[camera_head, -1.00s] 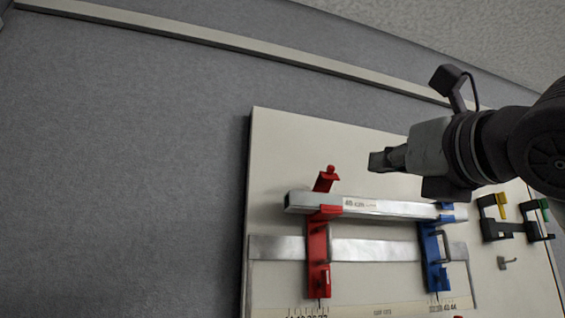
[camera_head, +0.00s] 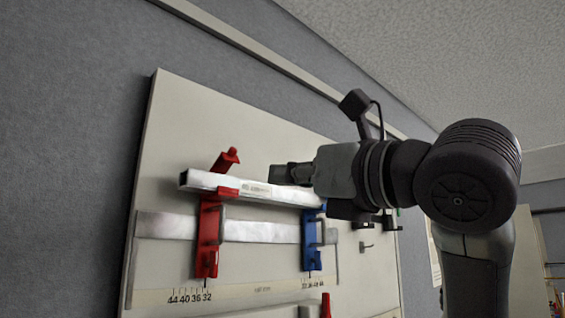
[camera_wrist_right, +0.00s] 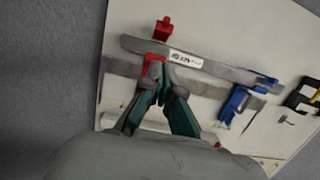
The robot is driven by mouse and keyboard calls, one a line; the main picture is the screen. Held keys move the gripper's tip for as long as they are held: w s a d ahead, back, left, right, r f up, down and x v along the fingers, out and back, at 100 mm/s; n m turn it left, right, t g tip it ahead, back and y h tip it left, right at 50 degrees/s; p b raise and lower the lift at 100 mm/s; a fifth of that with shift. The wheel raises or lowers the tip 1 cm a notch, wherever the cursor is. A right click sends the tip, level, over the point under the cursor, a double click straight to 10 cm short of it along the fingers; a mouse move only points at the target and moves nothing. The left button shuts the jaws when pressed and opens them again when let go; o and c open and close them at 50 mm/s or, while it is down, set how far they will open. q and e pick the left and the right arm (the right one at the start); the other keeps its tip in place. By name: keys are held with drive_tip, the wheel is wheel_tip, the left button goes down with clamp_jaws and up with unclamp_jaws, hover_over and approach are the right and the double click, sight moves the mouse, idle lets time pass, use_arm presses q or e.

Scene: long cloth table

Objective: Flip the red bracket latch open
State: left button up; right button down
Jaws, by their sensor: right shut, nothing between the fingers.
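The red bracket (camera_head: 208,238) is fixed upright on a pale board, and its red latch piece with a round knob (camera_head: 226,160) sticks up above the silver bar (camera_head: 250,190), leaning right. In the right wrist view the latch piece (camera_wrist_right: 162,29) also rises above the bar (camera_wrist_right: 205,67). My right gripper (camera_head: 275,175) is shut and empty, to the right of the latch piece in the head view. In the right wrist view its teal fingers (camera_wrist_right: 163,75) hide much of the red bracket. I cannot tell whether they touch it. My left gripper is not in view.
A blue bracket (camera_head: 312,243) stands to the right under the same bar. A flat metal strip (camera_head: 262,232) crosses the board (camera_head: 165,120) below. Black holders (camera_head: 370,225) and a small hook (camera_head: 366,246) are further right. The board's upper left is clear.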

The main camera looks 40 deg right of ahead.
sight(234, 160)
drive_tip(key=w+r+p, duration=0.1)
drive_tip(key=w+p, duration=0.1)
drive_tip(key=w, duration=0.1)
drive_tip(key=w+a+r+p, duration=0.1)
drive_tip(key=w+r+p, duration=0.1)
drive_tip(key=w, duration=0.1)
drive_tip(key=w+r+p, duration=0.2)
drive_tip(key=w, duration=0.1)
drive_tip(key=shift+w+a, duration=0.2)
drive_tip(key=shift+w, duration=0.1)
drive_tip(key=shift+f, duration=0.1)
drive_tip(key=shift+w+d, duration=0.1)
